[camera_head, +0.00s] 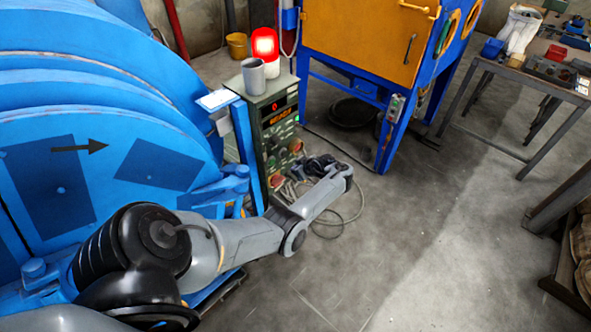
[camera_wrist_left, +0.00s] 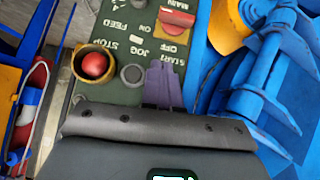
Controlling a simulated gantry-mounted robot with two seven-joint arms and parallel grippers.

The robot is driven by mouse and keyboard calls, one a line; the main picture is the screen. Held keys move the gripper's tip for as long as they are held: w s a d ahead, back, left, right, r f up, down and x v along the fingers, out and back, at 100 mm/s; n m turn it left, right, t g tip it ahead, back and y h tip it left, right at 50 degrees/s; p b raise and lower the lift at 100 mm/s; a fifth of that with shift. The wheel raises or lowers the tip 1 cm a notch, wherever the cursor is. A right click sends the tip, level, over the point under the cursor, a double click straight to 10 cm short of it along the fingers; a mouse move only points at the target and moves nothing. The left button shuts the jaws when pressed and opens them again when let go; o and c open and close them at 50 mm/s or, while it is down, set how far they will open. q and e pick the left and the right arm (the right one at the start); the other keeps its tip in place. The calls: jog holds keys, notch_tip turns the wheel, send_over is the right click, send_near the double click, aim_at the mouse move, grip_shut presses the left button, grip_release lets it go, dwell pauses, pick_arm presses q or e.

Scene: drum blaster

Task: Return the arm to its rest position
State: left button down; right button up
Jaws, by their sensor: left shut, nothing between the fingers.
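My left arm (camera_head: 235,240) comes in from the lower left in the head view and bends up at its far end. Its wrist is beside the lower front of the green control panel (camera_head: 272,125). In the left wrist view my left gripper (camera_wrist_left: 162,82) is shut and empty, its narrow fingers over the panel's START area. Whether they touch the panel I cannot tell. A red round STOP button (camera_wrist_left: 95,64) in a yellow ring, a dark JOG button (camera_wrist_left: 131,73) and a red MAIN switch (camera_wrist_left: 174,17) show around it. My right gripper is not in view.
The large blue drum machine (camera_head: 130,110) fills the left. A lit red beacon (camera_head: 265,46) and a grey mug (camera_head: 253,75) stand on the panel. A blue-and-orange cabinet (camera_head: 365,35) is behind. Cables lie by the panel's foot. The floor (camera_head: 420,250) to the right is open.

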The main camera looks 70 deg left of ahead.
pick_arm(q)
jog(key=s+d+f+m+y, duration=0.3)
jog(key=s+f+m, duration=0.2)
jog(key=s+f, duration=0.6)
jog(key=w+d+r+m+t+h, duration=0.15)
jog(key=d+m+t+h, duration=0.35)
jog(key=d, duration=0.8)
jog(key=w+d+r+m+t+h, duration=0.15)
jog(key=d+m, duration=0.45)
jog(key=d, duration=0.8)
jog(key=d+r+m+t+h, duration=0.1)
jog(key=d+r+m+h, duration=0.5)
jog(key=d, duration=0.7)
jog(key=s+d+r+m+y, duration=0.1)
jog(key=s+d+r+m, duration=0.25)
jog(key=d+r, duration=0.5)
notch_tip(320, 180, up, 37)
jog(key=w+a+p, duration=0.1)
jog(key=a+p, duration=0.1)
jog(key=p, duration=3.4)
jog(key=shift+r, duration=0.2)
